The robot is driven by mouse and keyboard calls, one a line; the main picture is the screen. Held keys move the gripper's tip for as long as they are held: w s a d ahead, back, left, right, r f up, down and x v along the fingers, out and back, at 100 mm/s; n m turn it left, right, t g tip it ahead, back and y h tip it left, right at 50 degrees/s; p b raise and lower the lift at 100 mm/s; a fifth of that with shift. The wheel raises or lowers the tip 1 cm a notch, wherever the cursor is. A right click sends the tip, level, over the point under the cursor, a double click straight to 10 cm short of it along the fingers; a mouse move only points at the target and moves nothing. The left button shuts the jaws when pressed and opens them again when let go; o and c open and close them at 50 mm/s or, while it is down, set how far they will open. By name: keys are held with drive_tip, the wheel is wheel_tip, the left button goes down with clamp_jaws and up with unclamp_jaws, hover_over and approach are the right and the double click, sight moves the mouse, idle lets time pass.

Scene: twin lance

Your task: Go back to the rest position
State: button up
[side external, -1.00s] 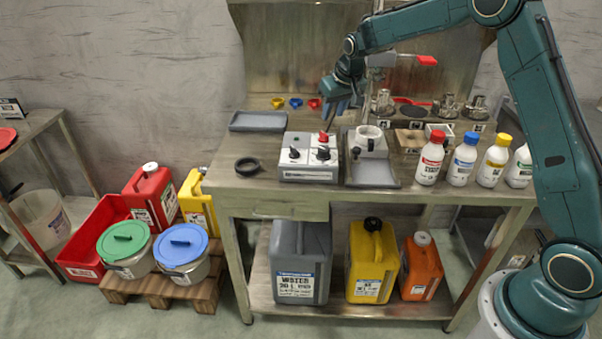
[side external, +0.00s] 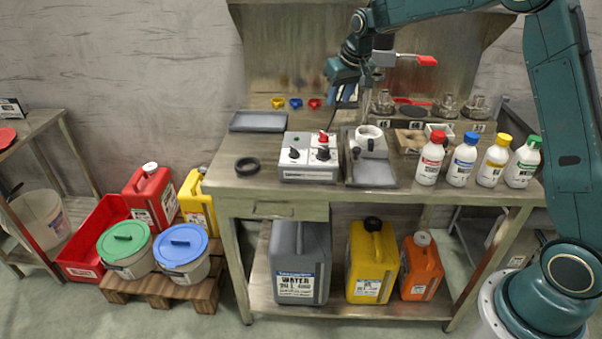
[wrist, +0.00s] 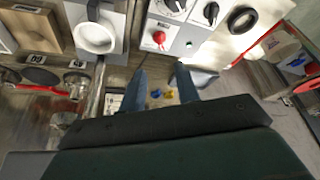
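My gripper (side external: 343,100) hangs in the air above the back of the workbench, behind and above the grey control box (side external: 296,172) with its red knob (side external: 324,137). In the wrist view the two blue fingers of my gripper (wrist: 160,72) stand apart with nothing between them. The control box (wrist: 190,45) and its red knob (wrist: 159,37) show beyond the fingertips, apart from them.
A machine with a white round cup (side external: 369,136) stands right of the control box. Several capped bottles (side external: 431,160) line the bench's right side. A black ring (side external: 247,166) and a grey tray (side external: 258,121) lie to the left.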

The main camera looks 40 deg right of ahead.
drive_tip(key=s+a+r+n, duration=0.1)
drive_tip(key=s+a+r, duration=0.35)
drive_tip(key=s, duration=0.45)
drive_tip(key=s+a+r, duration=0.3)
drive_tip(key=s+r, duration=0.3)
drive_tip(key=s, duration=0.4)
drive_tip(key=s+a+f+n, duration=0.1)
drive_tip(key=s+f, duration=0.1)
drive_tip(key=s, duration=0.7)
drive_tip(key=s+a+f+t+y, duration=0.1)
drive_tip(key=s+a+f, duration=0.1)
drive_tip(key=s, duration=0.8)
drive_tip(key=shift+s+a+n, duration=0.2)
drive_tip(key=shift+n, duration=0.2)
